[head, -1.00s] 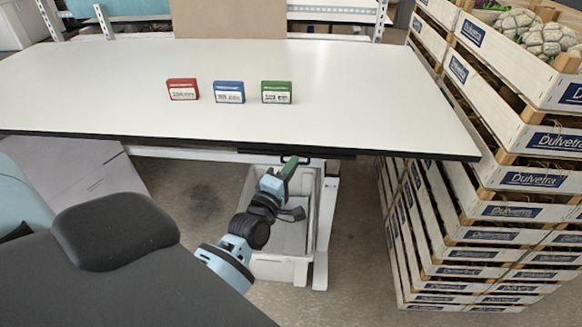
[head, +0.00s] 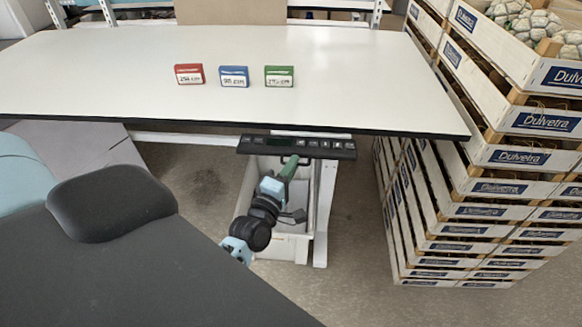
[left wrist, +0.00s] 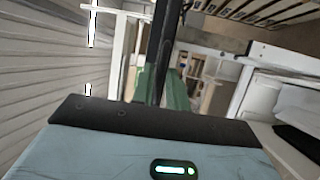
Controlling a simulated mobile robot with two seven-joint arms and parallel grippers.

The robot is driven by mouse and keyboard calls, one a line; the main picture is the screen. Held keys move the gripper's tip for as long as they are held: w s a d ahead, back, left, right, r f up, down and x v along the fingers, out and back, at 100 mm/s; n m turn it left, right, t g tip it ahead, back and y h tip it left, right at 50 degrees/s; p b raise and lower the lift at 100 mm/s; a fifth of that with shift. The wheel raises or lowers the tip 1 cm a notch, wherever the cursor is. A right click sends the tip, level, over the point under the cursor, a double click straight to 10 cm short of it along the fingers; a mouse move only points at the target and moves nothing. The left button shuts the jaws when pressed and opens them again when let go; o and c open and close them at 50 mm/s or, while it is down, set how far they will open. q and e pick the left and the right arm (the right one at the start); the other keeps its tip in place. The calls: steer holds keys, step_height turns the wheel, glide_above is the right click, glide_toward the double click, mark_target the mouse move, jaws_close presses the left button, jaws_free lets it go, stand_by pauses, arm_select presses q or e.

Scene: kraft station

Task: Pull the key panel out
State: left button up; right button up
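The key panel (head: 325,148) is a dark strip with a row of small light keys. It sticks out from under the table's front edge in the head view. The exact contact is small and partly hidden. My right gripper is not in view.
Red (head: 189,74), blue (head: 233,76) and green (head: 279,76) boxes stand on the white table (head: 130,75). A grey bin (head: 280,246) stands below my left arm. Stacked wooden crates (head: 480,215) stand close to the table's right side.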

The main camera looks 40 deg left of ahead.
arm_select(q)
steer(key=shift+o, duration=1.3)
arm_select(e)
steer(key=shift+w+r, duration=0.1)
arm_select(q)
steer(key=shift+s+f, duration=0.1)
